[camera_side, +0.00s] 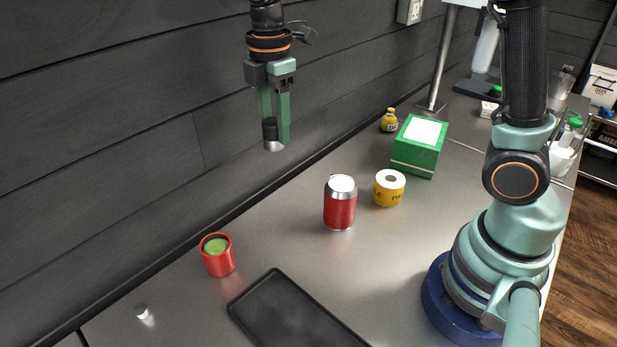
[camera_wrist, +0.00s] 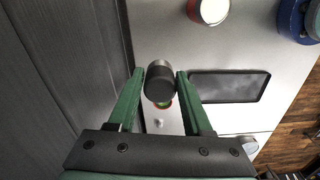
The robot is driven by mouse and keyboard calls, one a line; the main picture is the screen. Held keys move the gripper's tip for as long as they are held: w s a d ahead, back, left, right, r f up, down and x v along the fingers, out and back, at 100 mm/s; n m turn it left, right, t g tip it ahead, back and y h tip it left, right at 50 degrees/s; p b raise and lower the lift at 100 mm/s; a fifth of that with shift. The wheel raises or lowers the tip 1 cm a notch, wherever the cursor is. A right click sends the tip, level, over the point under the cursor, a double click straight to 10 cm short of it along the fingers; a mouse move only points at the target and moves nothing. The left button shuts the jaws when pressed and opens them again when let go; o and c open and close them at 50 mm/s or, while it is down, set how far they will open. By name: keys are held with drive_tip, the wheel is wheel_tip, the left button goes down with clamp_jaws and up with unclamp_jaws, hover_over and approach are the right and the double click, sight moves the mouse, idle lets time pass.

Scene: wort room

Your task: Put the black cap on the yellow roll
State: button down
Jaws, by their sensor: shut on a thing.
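The black cap (camera_side: 270,130) is a small cylinder with a pale end, held between the fingers of my gripper (camera_side: 274,122), high above the table. It also shows in the wrist view (camera_wrist: 160,84) between the two green fingers of my gripper (camera_wrist: 158,82). The yellow roll (camera_side: 389,189) has a white top with a dark central hole and dark lettering on its side. It stands upright on the table, well to the right of and below my gripper. I cannot make out the roll in the wrist view.
A red can (camera_side: 340,204) stands just left of the roll, and a green box (camera_side: 418,146) just behind it. A red cup (camera_side: 218,254), a black tray (camera_side: 292,315) and a small white item (camera_side: 142,312) are nearer the front. A yellow bottle (camera_side: 389,121) stands by the wall.

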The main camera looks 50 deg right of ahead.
drive_tip(key=s+d+r, duration=0.2)
drive_tip(key=s+d, duration=0.1)
drive_tip(key=d, duration=0.4)
drive_tip(key=s+d+r, duration=0.2)
drive_tip(key=d+r, duration=0.1)
drive_tip(key=d, duration=0.4)
drive_tip(key=r, duration=0.1)
hover_over(392, 177)
wheel_tip(392, 177, down, 19)
drive_tip(key=shift+f, duration=0.2)
drive_tip(key=shift+f+m, duration=0.1)
drive_tip(key=shift+m, duration=0.2)
drive_tip(key=shift+c, duration=1.6)
unclamp_jaws()
